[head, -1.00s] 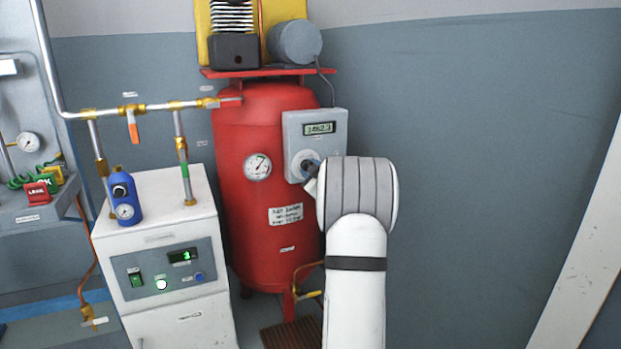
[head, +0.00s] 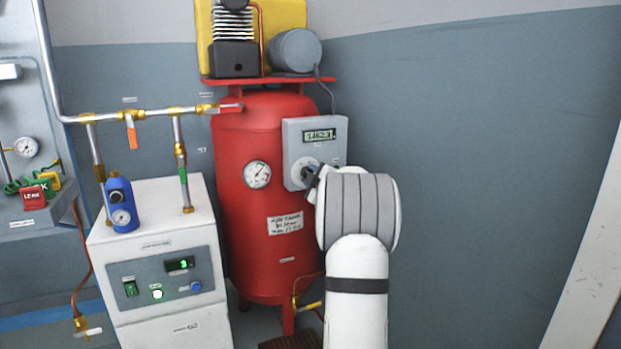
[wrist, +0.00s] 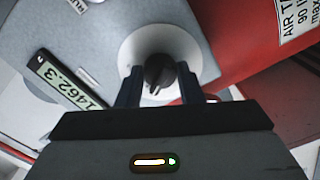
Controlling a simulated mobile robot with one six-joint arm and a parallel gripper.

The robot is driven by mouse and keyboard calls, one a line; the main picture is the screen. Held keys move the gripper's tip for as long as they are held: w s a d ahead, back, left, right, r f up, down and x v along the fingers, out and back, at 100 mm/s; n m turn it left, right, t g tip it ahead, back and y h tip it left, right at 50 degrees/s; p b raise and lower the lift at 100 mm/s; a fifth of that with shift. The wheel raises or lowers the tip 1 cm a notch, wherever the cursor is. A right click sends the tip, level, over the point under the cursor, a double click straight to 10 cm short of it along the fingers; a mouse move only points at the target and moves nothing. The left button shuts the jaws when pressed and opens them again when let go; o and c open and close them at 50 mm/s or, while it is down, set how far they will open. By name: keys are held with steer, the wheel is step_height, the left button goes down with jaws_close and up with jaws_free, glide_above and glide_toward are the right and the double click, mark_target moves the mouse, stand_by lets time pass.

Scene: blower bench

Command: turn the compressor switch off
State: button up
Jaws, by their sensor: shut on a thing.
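The compressor switch is a dark rotary knob (wrist: 159,72) on a round pale plate (wrist: 150,45), set in the grey control box (head: 328,133) on the red tank. My gripper (wrist: 163,82) has its two dark fingers on either side of the knob and is shut on it. In the head view my gripper (head: 313,174) reaches the knob from the lower right, and the arm partly hides the box's lower corner. The box's display (head: 320,135) reads about 1462.3. The label beside the knob is cut off in the wrist view, so I cannot read the switch position.
The red tank (head: 255,225) with a pressure gauge (head: 257,174) stands left of my arm. The wall at right is clear.

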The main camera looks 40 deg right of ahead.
steer(key=shift+r, duration=0.15)
steer(key=o, duration=1)
steer(key=shift+c, duration=0.2)
steer(key=p+v, duration=0.1)
steer(key=v, duration=0.6)
steer(key=shift+s+a+p, duration=0.15)
steer(key=shift+s+p, duration=0.2)
steer(key=shift+p, duration=0.05)
